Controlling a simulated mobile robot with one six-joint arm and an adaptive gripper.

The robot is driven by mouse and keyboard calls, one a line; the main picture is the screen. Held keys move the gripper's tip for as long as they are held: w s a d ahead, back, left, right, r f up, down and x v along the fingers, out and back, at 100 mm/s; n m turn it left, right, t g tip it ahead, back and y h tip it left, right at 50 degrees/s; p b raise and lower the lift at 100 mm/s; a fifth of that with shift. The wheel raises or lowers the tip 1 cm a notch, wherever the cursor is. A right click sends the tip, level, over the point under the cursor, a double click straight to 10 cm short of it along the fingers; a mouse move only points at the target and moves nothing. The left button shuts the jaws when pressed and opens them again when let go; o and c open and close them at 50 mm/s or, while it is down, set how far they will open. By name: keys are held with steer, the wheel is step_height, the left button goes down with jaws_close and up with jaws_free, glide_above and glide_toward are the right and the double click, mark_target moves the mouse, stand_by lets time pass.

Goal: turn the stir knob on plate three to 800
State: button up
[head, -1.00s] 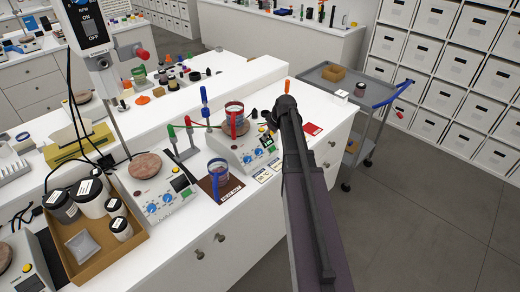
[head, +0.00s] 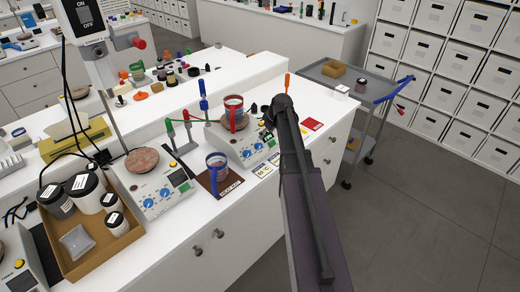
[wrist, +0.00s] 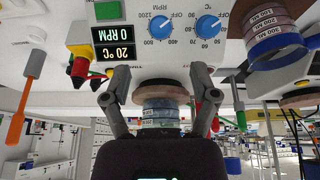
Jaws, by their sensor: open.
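The hot plate with a beaker on it (head: 222,147) stands on the white bench in the head view; no plate number is readable. In the upside-down wrist view its blue RPM knob (wrist: 161,27) is at the top, its white mark toward OFF. The °C knob (wrist: 208,26) is right of it. The display (wrist: 110,43) reads 0 RPM and 20 °C. My gripper (wrist: 162,75) is open and empty below the RPM knob in the picture, apart from it. In the head view my arm hides part of the panel's right side.
A red-banded beaker (head: 233,103) stands on the plate. A blue-handled beaker (head: 217,165) sits on a brown mat left of the panel. An orange-handled tool (wrist: 27,95) and a red-and-yellow object (wrist: 80,62) are left of the display.

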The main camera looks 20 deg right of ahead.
mark_target(260, 146)
steer(key=shift+b+x, duration=4.25)
steer(key=shift+x, duration=0.7)
steer(key=shift+s, duration=0.1)
jaws_close()
